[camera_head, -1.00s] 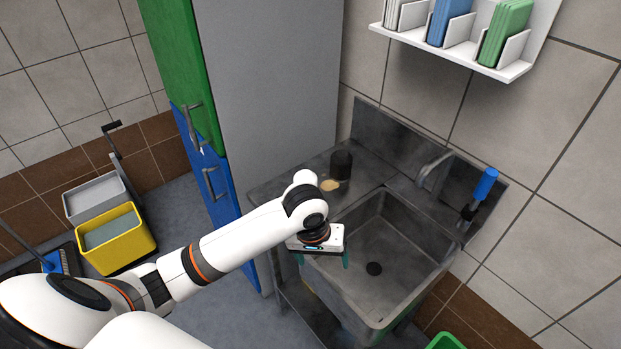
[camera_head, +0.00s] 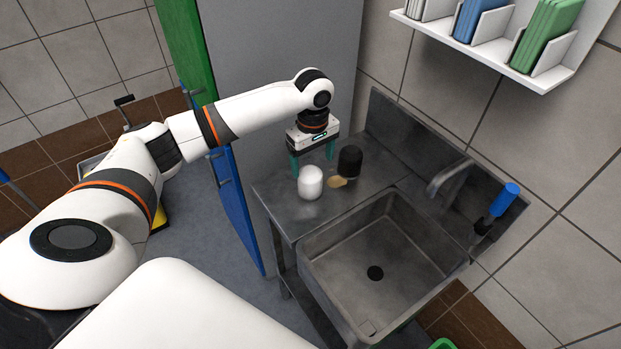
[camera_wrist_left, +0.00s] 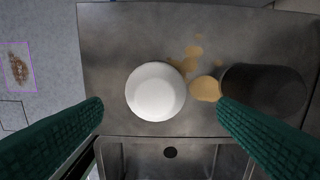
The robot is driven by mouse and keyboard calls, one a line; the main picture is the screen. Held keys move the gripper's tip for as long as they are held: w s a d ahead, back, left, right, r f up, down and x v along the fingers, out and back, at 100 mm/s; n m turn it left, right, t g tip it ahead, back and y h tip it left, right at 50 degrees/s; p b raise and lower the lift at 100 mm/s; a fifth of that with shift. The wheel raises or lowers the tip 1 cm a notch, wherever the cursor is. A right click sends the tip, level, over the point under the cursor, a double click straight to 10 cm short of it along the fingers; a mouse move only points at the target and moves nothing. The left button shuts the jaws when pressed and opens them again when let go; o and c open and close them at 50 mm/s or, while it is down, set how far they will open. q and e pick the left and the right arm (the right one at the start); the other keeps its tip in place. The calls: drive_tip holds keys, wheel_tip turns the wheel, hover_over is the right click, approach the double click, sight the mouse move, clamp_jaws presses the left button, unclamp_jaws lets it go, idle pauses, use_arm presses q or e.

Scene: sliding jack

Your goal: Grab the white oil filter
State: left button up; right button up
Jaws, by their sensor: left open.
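The white oil filter (camera_head: 310,182) stands upright on the left part of the metal counter, beside the sink basin. My left gripper (camera_head: 313,166) is above the counter with its green fingers apart and pointing down, empty. In the left wrist view the white oil filter (camera_wrist_left: 156,92) lies between the two spread fingers, nearer the top of the picture than the fingertips (camera_wrist_left: 160,108). A black cylinder (camera_head: 350,161) stands to its right, and it also shows in the left wrist view (camera_wrist_left: 265,92) close by the right finger. My right gripper is not in view.
A tan spill (camera_head: 337,182) lies on the counter between the two cylinders. The empty sink basin (camera_head: 385,250) and its tap (camera_head: 446,178) are to the right. A tall grey cabinet (camera_head: 285,70) stands behind on the left. A wall shelf (camera_head: 480,45) hangs upper right.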

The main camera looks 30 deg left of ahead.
sight(310, 170)
use_arm(q)
drive_tip(key=shift+f, duration=0.5)
drive_tip(key=shift+w+f, duration=0.1)
drive_tip(key=shift+f, duration=0.15)
drive_tip(key=f, duration=0.1)
drive_tip(key=f+p, duration=0.1)
drive_tip(key=f, duration=0.2)
drive_tip(key=shift+s+a+f, duration=0.15)
drive_tip(key=shift+s+a, duration=0.15)
drive_tip(key=shift+f, duration=0.35)
drive_tip(key=shift+w, duration=0.1)
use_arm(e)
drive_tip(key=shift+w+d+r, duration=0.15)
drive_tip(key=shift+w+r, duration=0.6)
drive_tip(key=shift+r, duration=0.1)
use_arm(q)
drive_tip(key=shift+c, duration=0.3)
drive_tip(key=c, duration=1.2)
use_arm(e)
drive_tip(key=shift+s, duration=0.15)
